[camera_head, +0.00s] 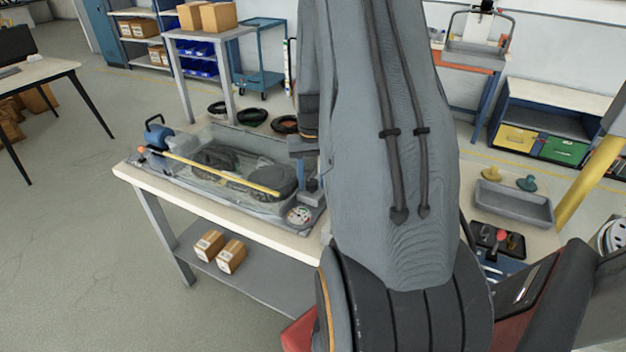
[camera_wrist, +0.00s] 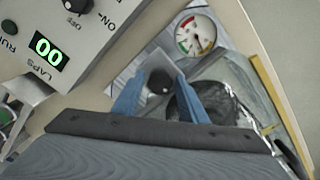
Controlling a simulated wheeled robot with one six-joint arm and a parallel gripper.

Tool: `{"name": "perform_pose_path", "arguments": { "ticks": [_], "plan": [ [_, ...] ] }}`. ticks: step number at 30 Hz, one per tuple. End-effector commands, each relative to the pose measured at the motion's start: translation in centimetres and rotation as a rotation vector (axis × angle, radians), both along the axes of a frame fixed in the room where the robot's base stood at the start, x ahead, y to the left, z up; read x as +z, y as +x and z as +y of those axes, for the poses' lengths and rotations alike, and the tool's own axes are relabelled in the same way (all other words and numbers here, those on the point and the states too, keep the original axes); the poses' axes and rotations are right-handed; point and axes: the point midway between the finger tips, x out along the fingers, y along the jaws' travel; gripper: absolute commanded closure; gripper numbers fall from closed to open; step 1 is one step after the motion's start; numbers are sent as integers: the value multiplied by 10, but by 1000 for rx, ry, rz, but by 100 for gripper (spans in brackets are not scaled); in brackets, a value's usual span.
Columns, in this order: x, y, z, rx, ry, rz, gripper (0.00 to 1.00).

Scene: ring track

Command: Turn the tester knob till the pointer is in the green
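The tester gauge (camera_wrist: 195,33) is a round white dial with coloured marks, red and green among them; its pointer is too small to read surely. It also shows in the head view (camera_head: 299,215) at the near right corner of the bench. The black tester knob (camera_wrist: 158,82) sits on a grey plate below the dial in the wrist view. My gripper (camera_wrist: 160,78) has its two blue fingers on either side of the knob, with gaps showing; it is open. I cannot tell its height over the knob. In the head view my arm hides much of this area.
A clear tank (camera_head: 225,160) with a yellow rod across it stands beside the gauge. A lap counter box (camera_wrist: 65,40) reading 00, with an ON/OFF knob, is close at the wrist view's upper left. A grey tray (camera_head: 512,205) lies on the right bench.

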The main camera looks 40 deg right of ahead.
Motion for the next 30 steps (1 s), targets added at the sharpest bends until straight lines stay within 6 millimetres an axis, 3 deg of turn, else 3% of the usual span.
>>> {"name": "perform_pose_path", "arguments": {
  "ticks": [13, 18, 30],
  "plan": [
    [-10, 0, 0, 1, 0, -1, 61],
    [-10, 0, 0, 1, 0, -1, 90],
    [-10, 1, 0, -67, -1, -1, 92]
  ]
}}
